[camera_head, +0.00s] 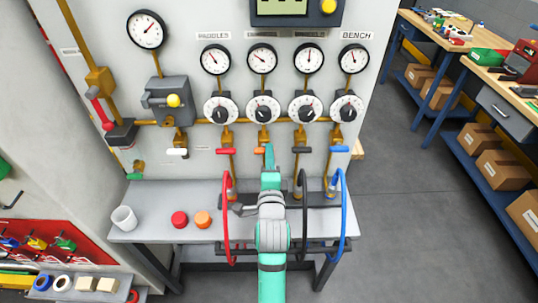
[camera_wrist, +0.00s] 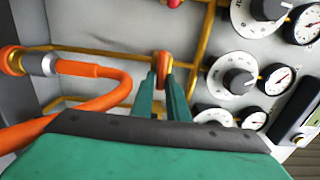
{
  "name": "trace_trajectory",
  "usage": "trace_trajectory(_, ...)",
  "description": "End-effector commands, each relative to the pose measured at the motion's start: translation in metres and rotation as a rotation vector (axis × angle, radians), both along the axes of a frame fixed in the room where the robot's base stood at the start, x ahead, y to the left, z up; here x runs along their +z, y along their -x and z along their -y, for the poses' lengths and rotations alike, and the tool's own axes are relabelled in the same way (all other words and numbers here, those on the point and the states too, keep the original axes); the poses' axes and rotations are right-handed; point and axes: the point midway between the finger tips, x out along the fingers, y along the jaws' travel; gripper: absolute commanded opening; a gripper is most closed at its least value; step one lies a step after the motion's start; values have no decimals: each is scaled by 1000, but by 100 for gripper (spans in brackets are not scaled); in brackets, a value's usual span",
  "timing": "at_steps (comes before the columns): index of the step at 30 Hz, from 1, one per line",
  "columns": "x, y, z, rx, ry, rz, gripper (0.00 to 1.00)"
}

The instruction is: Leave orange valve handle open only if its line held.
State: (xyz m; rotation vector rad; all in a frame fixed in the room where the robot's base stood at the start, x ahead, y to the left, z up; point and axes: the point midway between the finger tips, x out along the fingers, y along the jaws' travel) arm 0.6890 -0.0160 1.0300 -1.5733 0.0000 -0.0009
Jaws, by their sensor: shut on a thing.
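The orange valve handle (camera_head: 259,150) is on the second pipe from the left, partly hidden by my gripper (camera_head: 269,152). In the wrist view, the fingers (camera_wrist: 162,90) are closed on the orange handle (camera_wrist: 162,64), which lies crosswise to its pipe. An orange hose (camera_wrist: 95,96) joins that pipe's end through a metal coupling (camera_wrist: 40,63). Above the handle in the head view are its dial knob (camera_head: 263,107) and gauge (camera_head: 262,59). The gauge needle points to the upper left.
Red (camera_head: 226,151), black (camera_head: 302,149) and blue (camera_head: 340,149) handles sit crosswise on neighbouring pipes. Red (camera_head: 226,215) and blue (camera_head: 342,210) hoses loop in front. A white cup (camera_head: 124,218), red cap (camera_head: 179,219) and orange cap (camera_head: 203,219) stand on the shelf (camera_head: 150,233).

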Motion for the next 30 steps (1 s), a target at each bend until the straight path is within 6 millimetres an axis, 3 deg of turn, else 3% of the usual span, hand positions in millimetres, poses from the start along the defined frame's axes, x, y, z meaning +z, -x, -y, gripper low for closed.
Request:
trace_trajectory(15,-2,0,-1,2,-19,-3,0)
trace_trajectory(16,-2,0,-1,2,-18,-3,19)
trace_trajectory(18,-2,0,-1,2,-18,-3,30)
trace_trajectory(30,-1,7,4,-5,-18,-1,30)
